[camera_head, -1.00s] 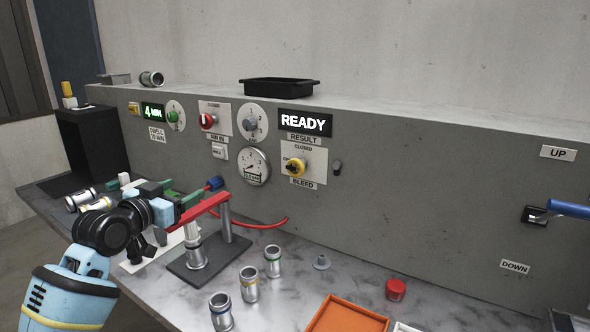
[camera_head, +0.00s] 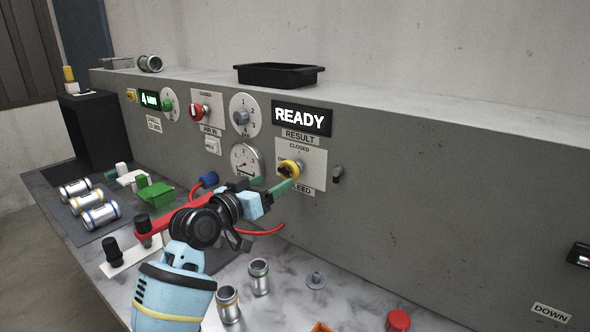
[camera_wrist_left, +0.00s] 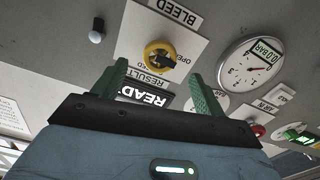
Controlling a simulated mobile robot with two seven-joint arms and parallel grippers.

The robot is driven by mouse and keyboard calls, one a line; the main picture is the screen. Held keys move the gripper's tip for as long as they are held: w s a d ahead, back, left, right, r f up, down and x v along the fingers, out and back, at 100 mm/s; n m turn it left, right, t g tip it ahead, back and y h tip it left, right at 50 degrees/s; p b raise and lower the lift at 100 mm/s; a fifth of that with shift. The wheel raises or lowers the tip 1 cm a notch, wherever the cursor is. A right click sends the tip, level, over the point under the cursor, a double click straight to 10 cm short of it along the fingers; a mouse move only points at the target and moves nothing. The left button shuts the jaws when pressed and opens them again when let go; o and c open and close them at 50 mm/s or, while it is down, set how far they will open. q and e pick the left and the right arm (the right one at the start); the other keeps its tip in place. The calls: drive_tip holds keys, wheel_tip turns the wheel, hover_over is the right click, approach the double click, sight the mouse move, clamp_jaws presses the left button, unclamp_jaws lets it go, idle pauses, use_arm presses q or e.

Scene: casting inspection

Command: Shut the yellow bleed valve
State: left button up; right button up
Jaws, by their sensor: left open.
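The yellow bleed valve (camera_head: 291,168) sits on a white plate (camera_head: 314,172) on the grey panel, marked CLOSED above and BLEED below. Its dark handle points sideways, towards the OPEN lettering in the left wrist view. My left gripper (camera_head: 278,184) is open and empty, with its green fingers just in front of the valve's lower left side. In the left wrist view the valve (camera_wrist_left: 158,54) lies ahead between the spread fingertips (camera_wrist_left: 158,72), apparently apart from them. That view is upside down. My right gripper is not in view.
A pressure gauge (camera_head: 246,163) and a red valve (camera_head: 198,111) are left of the bleed valve. A dark peg (camera_head: 337,173) stands out at its right. Below are a red clamp arm (camera_head: 180,213), a red hose (camera_head: 262,231) and metal cylinders (camera_head: 259,277) on the bench.

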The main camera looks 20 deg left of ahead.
sight(287, 173)
use_arm(q)
drive_tip(key=x, duration=0.5)
drive_tip(key=shift+w, duration=0.15)
drive_tip(key=shift+x, duration=1.05)
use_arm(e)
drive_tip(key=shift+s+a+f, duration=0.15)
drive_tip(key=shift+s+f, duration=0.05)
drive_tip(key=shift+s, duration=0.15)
use_arm(q)
drive_tip(key=c, duration=0.9)
drive_tip(key=shift+c, duration=0.4)
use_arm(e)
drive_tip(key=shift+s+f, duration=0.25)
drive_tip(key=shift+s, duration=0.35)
